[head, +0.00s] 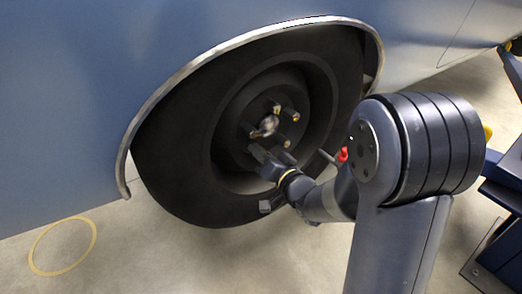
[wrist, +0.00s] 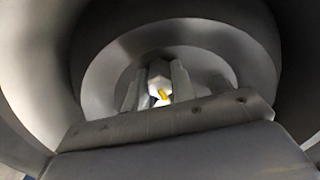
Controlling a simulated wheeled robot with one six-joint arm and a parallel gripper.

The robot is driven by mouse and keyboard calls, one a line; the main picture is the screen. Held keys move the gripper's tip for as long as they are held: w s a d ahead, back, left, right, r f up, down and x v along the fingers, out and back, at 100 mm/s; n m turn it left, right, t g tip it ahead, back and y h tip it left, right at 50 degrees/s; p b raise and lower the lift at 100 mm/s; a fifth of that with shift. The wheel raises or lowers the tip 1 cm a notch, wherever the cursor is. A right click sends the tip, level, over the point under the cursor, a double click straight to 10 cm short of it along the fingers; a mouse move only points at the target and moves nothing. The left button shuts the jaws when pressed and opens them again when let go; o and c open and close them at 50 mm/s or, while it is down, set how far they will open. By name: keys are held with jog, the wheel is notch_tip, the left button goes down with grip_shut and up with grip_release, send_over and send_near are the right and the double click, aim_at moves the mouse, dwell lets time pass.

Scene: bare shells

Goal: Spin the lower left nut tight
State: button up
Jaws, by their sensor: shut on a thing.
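The dark wheel (head: 190,155) sits in the arch of a blue-grey car body, with a round hub at its middle. Several studs with brassy ends, one of them at the upper right (head: 292,115), stand around a shiny centre (head: 268,125). My gripper (head: 260,155) reaches in from the lower right to the lower left of the hub and hides the nut there. In the wrist view my gripper (wrist: 157,88) has its two jaws closed on the sides of a bright metal nut (wrist: 159,72). A yellow stud end (wrist: 163,94) shows between the jaws. How far the nut is seated cannot be told.
The pale metal arch trim (head: 165,95) curves over the wheel. A red-tipped part (head: 342,155) shows beside my arm. Blue metal equipment (head: 505,180) stands at the right. A yellow ring (head: 62,245) marks the clear floor at the lower left.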

jog(key=shift+m, duration=0.6)
jog(key=o, duration=1)
jog(key=shift+s+d, duration=0.1)
jog(key=p+v, duration=0.1)
jog(key=v, duration=0.9)
jog(key=shift+s+d+p, duration=0.2)
jog(key=shift+s+p, duration=0.05)
jog(key=shift+p, duration=0.1)
jog(key=shift+w+a, duration=0.1)
jog(key=b+x, duration=0.1)
jog(key=x, duration=0.9)
jog(key=shift+w+a, duration=0.25)
jog(key=shift+w, duration=0.05)
jog(key=shift+b, duration=0.3)
